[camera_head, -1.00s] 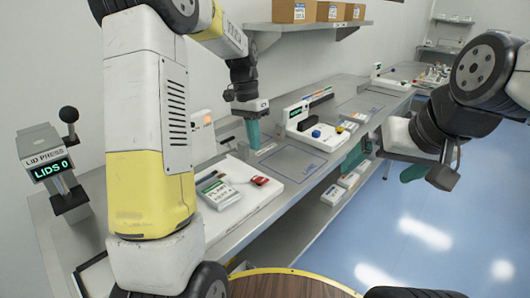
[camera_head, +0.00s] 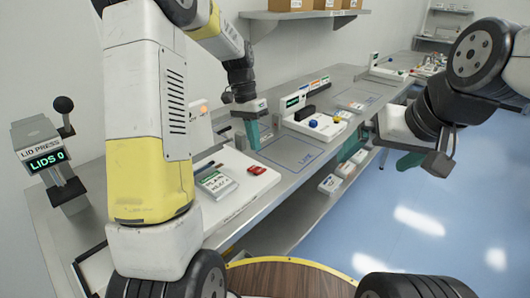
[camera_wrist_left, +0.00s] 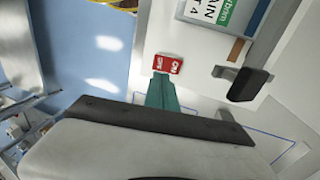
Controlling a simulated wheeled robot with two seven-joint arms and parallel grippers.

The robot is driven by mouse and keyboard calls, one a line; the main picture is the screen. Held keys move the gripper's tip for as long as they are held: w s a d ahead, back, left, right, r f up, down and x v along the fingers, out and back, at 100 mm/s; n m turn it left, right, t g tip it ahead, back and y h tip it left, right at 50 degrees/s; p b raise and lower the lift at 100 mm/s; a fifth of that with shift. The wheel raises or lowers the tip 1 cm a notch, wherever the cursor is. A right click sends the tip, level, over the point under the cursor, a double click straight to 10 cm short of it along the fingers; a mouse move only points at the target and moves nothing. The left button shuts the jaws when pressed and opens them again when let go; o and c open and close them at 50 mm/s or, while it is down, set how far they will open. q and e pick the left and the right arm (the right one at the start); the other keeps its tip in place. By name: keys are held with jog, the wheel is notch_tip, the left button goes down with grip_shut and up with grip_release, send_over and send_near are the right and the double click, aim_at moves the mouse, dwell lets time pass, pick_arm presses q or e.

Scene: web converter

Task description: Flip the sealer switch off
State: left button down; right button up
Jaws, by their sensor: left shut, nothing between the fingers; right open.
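The red rocker switch (camera_head: 257,170) sits on a white, low-bodied unit (camera_head: 235,205) on the near part of the bench. In the left wrist view the red switch (camera_wrist_left: 168,64) carries white marks, and its on or off position cannot be told. My left gripper (camera_head: 254,145) is shut and empty, with its teal fingers pointing down beside the switch. In the left wrist view its fingertips (camera_wrist_left: 161,80) lie right at the switch's edge; contact cannot be told. My right gripper (camera_head: 381,156) is open and empty, off the bench's right side above the floor.
A labelled block (camera_head: 215,183) and a black handle (camera_wrist_left: 250,84) are on the same unit. An orange light (camera_head: 204,109) glows behind. A lid press (camera_head: 45,155) reading LIDS 0 stands left. Another unit with a blue knob (camera_head: 312,123) is further back. A bare marked panel (camera_head: 290,152) lies between.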

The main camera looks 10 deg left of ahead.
aim_at(256, 169)
pick_arm(q)
jog(key=x, duration=0.6)
jog(key=shift+d+f, duration=0.1)
jog(key=shift+f, duration=0.3)
jog(key=shift+s, duration=0.1)
jog(key=shift+s+d+f+t+y, duration=0.2)
jog(key=shift+d+f+t+y, duration=0.1)
jog(key=shift+y, duration=0.1)
jog(key=shift+a, duration=0.15)
jog(key=shift+w+a, duration=0.1)
jog(key=shift+w+a, duration=0.45)
jog(key=shift+a, duration=0.25)
jog(key=shift+r, duration=0.1)
